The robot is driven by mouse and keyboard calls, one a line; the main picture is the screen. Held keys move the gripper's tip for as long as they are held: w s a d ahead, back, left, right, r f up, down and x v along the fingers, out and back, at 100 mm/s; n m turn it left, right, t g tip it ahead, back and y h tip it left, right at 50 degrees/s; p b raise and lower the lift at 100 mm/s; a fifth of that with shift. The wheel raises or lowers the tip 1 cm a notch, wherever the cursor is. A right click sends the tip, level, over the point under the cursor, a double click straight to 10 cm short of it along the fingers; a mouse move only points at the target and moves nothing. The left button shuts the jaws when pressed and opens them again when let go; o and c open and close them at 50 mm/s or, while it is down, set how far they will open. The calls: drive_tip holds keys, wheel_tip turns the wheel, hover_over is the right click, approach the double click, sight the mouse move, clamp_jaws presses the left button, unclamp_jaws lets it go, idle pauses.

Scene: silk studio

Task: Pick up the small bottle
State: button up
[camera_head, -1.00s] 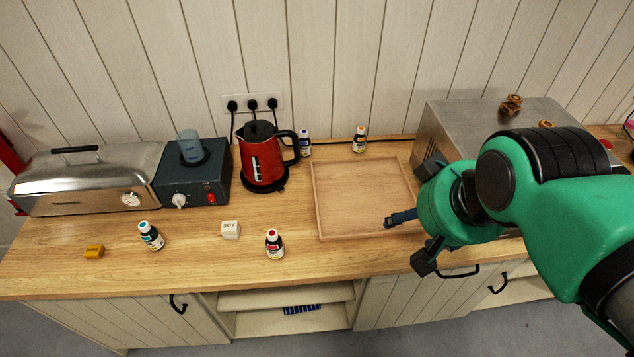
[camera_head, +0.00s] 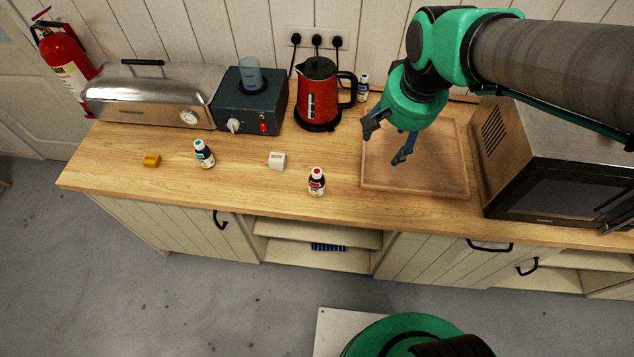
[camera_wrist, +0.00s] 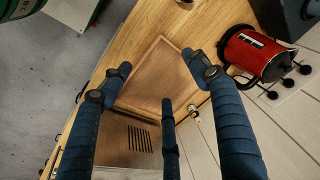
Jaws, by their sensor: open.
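Several small dark bottles with white labels stand on the wooden counter (camera_head: 330,217). A blue-capped bottle (camera_head: 204,155) stands at the left and a red-capped bottle (camera_head: 317,182) near the front edge. The frames do not show which one is meant. My gripper (camera_head: 388,143) is open and empty above the wooden tray (camera_head: 440,190), to the right of the bottles. In the wrist view, its fingers are spread, and a small bottle (camera_wrist: 193,113) shows beyond them near the wall.
A red kettle (camera_head: 318,95), a dark blue appliance (camera_head: 250,103) and a steel box with a dial (camera_head: 150,95) line the back. A white cube (camera_head: 277,161) and a yellow block (camera_head: 152,160) lie in front. A microwave (camera_head: 550,165) stands right.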

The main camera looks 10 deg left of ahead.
drive_tip(key=w+a+f+g+p, duration=0.15)
drive_tip(key=w+a+f, duration=0.25)
drive_tip(key=a+f, duration=0.5)
drive_tip(key=m+g, duration=0.1)
drive_tip(key=m, duration=0.1)
hover_over(317, 171)
drive_tip(key=shift+h, duration=0.4)
wheel_tip(317, 171, down, 8)
drive_tip(key=shift+f+b, duration=0.3)
drive_tip(key=shift+f, duration=3.95)
drive_tip(key=shift+f, duration=0.1)
drive_tip(key=shift+f+b, duration=0.4)
drive_tip(key=shift+f, duration=2.15)
